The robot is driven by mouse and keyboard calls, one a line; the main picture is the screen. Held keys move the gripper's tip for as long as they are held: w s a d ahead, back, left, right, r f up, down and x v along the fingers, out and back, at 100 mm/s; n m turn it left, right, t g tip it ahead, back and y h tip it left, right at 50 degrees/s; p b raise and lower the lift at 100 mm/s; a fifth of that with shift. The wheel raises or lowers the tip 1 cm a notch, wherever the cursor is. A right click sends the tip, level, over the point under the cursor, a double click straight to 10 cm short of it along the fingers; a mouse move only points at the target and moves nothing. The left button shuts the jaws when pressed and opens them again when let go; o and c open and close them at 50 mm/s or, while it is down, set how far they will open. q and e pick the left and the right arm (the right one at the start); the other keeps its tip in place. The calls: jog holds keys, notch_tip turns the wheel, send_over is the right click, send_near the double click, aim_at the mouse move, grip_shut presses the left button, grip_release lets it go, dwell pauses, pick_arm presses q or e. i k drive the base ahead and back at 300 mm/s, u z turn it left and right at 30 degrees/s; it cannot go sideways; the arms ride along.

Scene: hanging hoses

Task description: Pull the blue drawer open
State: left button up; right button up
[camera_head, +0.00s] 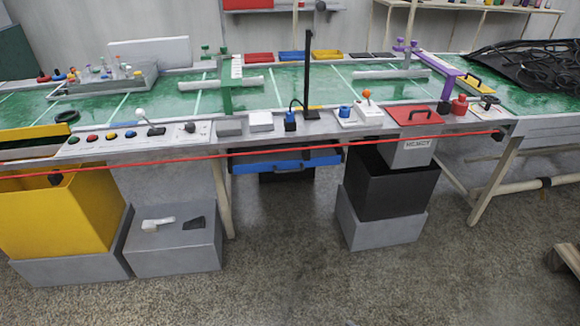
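The blue drawer (288,166) is under the front edge of the long table, near the picture's middle. Its blue front is a wide bar that sits slightly tilted below the tabletop. A dark grey body shows just above and behind the blue front. A thin red cord (250,155) runs across in front of the table and crosses the drawer's upper part. I cannot tell how far the drawer stands out. Neither of my grippers is in view.
A yellow bin (65,215) on a grey block stands at left, beside a grey box (175,245). A black bin (388,185) under a REJECT chute stands right of the drawer. A table leg (223,200) is left of the drawer. The floor (290,270) in front is clear.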

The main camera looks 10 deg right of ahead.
aim_at(291, 162)
jog(key=k, duration=1.1)
jog(key=z, duration=0.75)
jog(key=i, duration=1.25)
jog(key=u, duration=0.75)
jog(key=i, duration=1.1)
